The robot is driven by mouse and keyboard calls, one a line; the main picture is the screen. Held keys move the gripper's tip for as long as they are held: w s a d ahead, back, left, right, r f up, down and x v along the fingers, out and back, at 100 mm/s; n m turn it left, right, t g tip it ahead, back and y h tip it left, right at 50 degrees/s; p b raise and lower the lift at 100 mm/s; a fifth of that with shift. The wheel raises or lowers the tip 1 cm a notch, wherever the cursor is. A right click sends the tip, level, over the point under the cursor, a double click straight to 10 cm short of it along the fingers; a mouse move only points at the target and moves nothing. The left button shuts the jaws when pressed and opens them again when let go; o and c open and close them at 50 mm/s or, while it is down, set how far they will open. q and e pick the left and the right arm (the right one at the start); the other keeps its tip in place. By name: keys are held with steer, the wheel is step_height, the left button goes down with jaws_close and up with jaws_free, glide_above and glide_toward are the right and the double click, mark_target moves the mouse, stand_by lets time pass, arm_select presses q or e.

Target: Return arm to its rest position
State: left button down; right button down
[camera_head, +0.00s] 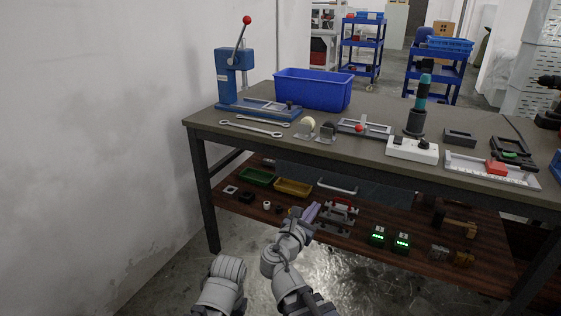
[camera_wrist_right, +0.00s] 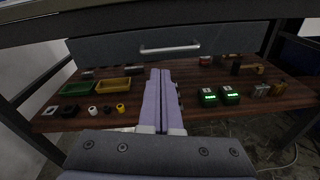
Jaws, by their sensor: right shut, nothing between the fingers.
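My right gripper (camera_head: 311,211) is in front of the lower wooden shelf of the workbench, near its front edge. In the right wrist view its two purple fingers (camera_wrist_right: 157,97) lie side by side, shut with nothing between them.
The workbench (camera_head: 215,122) carries a blue press (camera_head: 233,83), a blue bin (camera_head: 313,91) and a white power strip (camera_head: 412,149). The lower shelf holds a green tray (camera_head: 257,177), a yellow tray (camera_head: 293,188) and two green-lit boxes (camera_head: 378,236). Bare floor lies left of the arms.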

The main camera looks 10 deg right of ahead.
steer(key=s+a+f+m+g+y+p, duration=0.3)
steer(key=s+f+m+g, duration=0.5)
steer(key=f+m, duration=0.45)
steer(key=s+a+f+m+g+y+p, duration=0.1)
steer(key=s+a+f+m+g+y, duration=0.2)
steer(key=s+a+m+g+y, duration=0.55)
step_height(320, 180, up, 38)
steer(key=s+a+m+t+h+p, duration=0.1)
steer(key=s+a+t+h+p, duration=0.1)
steer(key=p, duration=3.6)
steer(key=shift+s+m+t, duration=0.35)
steer(key=shift+s+m, duration=0.05)
steer(key=shift+s, duration=0.05)
steer(key=shift+h, duration=0.25)
